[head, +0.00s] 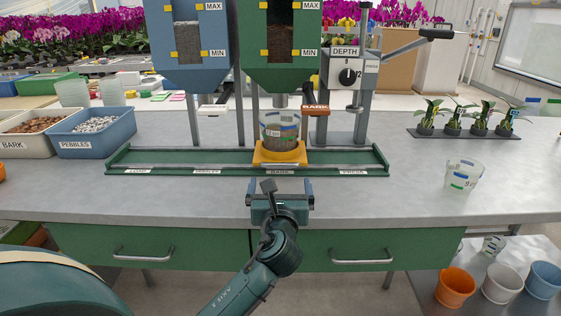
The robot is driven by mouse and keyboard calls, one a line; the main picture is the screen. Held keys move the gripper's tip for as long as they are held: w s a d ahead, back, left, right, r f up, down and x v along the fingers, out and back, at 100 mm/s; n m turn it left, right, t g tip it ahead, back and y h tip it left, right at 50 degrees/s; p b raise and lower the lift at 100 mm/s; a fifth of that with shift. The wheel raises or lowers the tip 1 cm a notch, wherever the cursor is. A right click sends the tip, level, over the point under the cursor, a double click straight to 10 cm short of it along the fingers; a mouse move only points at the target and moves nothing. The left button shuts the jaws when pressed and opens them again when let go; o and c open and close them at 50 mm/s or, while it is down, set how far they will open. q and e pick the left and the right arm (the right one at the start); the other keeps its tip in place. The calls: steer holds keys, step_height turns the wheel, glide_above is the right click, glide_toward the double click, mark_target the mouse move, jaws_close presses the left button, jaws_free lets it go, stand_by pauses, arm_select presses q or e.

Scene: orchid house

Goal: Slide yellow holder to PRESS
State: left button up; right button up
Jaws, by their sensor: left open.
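The yellow holder (279,153) sits on the green slide rail (120,157) at the BARK label (280,172), under the green hopper (280,75). A clear cup (280,131) with coloured bands stands in the holder; it looks partly filled with dark material. The PRESS label (353,172) is farther right on the rail, beneath the press with the DEPTH dial (347,77). My left gripper (280,187) is open, just in front of the rail and holder, its fingers apart with nothing between them. My right gripper is not in view.
A blue hopper (188,70) stands left of the green one. Bins of bark (28,125) and pebbles (92,127) are at the left. A clear cup (463,175) stands right of the rail, and small potted plants (452,127) are behind it. The front counter is mostly clear.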

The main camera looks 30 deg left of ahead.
mark_target(282, 166)
arm_select(q)
steer(key=b+x, duration=0.1)
steer(key=x, duration=1)
steer(key=shift+w, duration=0.25)
steer(key=c, duration=1)
steer(key=shift+d, duration=0.1)
steer(key=shift+c, duration=0.3)
